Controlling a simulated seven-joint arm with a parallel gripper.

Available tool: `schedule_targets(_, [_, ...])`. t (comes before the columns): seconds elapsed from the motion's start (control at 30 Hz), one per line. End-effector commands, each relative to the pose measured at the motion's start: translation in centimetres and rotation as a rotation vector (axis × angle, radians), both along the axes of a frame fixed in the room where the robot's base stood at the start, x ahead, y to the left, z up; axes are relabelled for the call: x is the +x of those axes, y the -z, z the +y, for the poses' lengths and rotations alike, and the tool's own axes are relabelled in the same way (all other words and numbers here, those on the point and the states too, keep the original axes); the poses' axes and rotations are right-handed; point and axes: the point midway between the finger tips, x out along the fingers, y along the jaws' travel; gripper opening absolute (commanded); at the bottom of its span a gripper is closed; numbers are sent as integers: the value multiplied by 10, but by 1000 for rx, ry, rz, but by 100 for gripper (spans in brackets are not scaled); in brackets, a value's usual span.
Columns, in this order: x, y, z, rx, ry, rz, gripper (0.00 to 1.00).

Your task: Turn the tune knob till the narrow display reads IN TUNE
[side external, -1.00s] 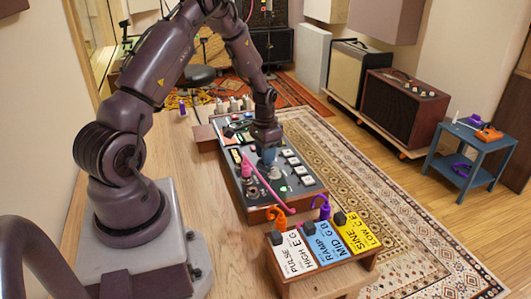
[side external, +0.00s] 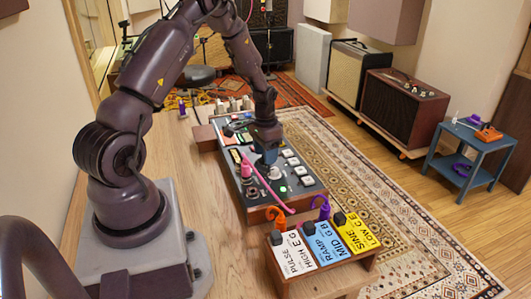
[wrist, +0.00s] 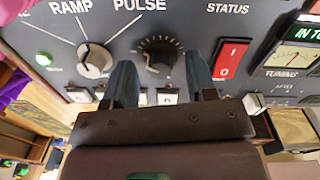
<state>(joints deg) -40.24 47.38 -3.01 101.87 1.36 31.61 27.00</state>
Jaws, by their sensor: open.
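My gripper (side external: 268,156) is over the middle of the dark control panel (side external: 303,190) in the side view. In the wrist view the two blue fingers of my gripper (wrist: 160,62) are open, one on each side of a black knob (wrist: 160,50) with a ring of tick marks. The knob's name label is not in view, and I cannot tell whether a finger touches it. The narrow display (wrist: 304,33) is lit green at the top right. It is cut off by the frame edge, and its visible letters begin with "IN T". A tuning meter (wrist: 291,58) lies below it.
A grey selector knob (wrist: 95,60) with RAMP and PULSE marks is left of the fingers. A red rocker switch (wrist: 230,58) is close on the right. A pink cable (side external: 262,180) arches over the panel. Label cards (side external: 325,240) stand in front.

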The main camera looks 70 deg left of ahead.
Motion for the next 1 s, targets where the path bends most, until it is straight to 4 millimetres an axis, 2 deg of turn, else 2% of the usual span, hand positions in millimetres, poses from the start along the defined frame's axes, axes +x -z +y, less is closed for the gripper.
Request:
schedule_targets(0.17, [1,-28,2,4,0,-5,51])
schedule_targets(0.4, [0,-82,3,4,0,-5,51])
schedule_targets(0.6, [0,-114,4,2,-1,-4,51])
schedule_targets(0.77, [0,-125,4,0,-1,-2,51])
schedule_targets(1.0, [-1,-126,4,0,0,-1,51])
